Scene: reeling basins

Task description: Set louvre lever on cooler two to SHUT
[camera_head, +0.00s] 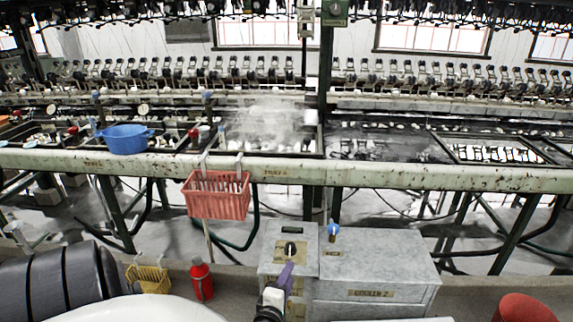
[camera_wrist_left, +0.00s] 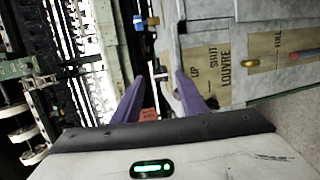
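The grey metal cooler (camera_head: 378,268) stands low at the centre in the head view, with a small plate that seems to read 2. Its left part has a tan plate with a dark louvre lever (camera_head: 290,248). In the left wrist view the louvre plate (camera_wrist_left: 208,75) shows the words UP, SHUT and LOUVRE. My left gripper (camera_head: 284,272) is just in front of that plate. In the wrist view its purple fingers (camera_wrist_left: 159,76) are apart, beside the plate. A small pale bar shows between the fingertips; I cannot tell whether they touch it. My right gripper is out of view.
A blue-handled tap (camera_head: 333,230) stands on the cooler. A red basket (camera_head: 217,199) hangs from the long bench rail (camera_head: 400,178), which carries a blue basin (camera_head: 125,139). A red bottle (camera_head: 202,280) and yellow basket (camera_head: 148,278) stand left; a red container (camera_head: 525,309) is right.

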